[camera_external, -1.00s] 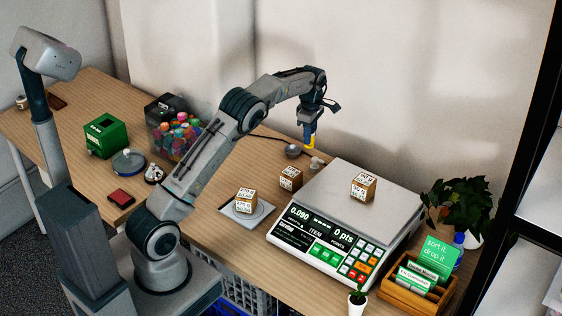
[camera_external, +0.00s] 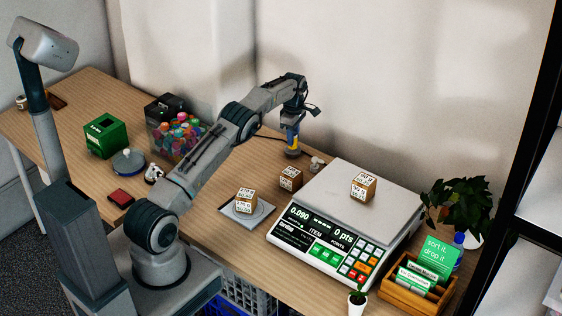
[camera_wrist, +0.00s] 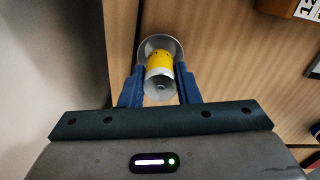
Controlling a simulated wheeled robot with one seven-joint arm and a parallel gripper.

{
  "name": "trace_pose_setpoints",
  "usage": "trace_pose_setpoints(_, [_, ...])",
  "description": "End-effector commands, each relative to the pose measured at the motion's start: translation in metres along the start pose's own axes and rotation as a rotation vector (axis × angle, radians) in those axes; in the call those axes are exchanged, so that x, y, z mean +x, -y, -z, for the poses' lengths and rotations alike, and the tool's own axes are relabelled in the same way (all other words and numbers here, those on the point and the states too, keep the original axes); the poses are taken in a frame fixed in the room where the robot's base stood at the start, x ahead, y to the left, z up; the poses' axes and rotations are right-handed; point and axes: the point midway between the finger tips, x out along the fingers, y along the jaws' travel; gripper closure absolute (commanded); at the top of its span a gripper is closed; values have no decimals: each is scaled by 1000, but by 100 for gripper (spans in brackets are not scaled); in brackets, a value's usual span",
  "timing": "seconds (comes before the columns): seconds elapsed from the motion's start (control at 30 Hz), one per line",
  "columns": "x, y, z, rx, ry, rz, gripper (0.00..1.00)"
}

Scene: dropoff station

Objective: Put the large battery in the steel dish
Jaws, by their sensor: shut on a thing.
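The large battery, yellow with silver ends, shows upright between my two blue fingers in the wrist view (camera_wrist: 160,68). My gripper (camera_external: 292,147) is shut on it, pointing down near the back of the table. In the external view the battery's yellow lower part (camera_external: 292,152) shows under the fingers. I cannot tell whether the battery touches the dish floor.
A white scale (camera_external: 335,215) with a cardboard cube (camera_external: 363,187) on it stands to the right. Another cube (camera_external: 290,179) stands left of it, and one sits on a small plate (camera_external: 240,212). A small metal weight (camera_external: 316,163) is just right of the gripper. A bin of colourful batteries (camera_external: 178,135) stands left.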

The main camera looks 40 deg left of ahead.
Motion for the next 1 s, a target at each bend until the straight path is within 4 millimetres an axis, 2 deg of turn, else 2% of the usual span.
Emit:
trace_pose_setpoints(0.17, [25, 1, 0, 0, 0, 3, 97])
trace_pose_setpoints(0.53, [32, 0, 0, 0, 0, 1, 97])
trace_pose_setpoints(0.57, [32, 0, 0, 0, 0, 1, 68])
trace_pose_setpoints(0.63, [31, 0, 0, 0, 0, 1, 49])
trace_pose_setpoints(1.0, [25, 0, 0, 0, 0, 0, 49])
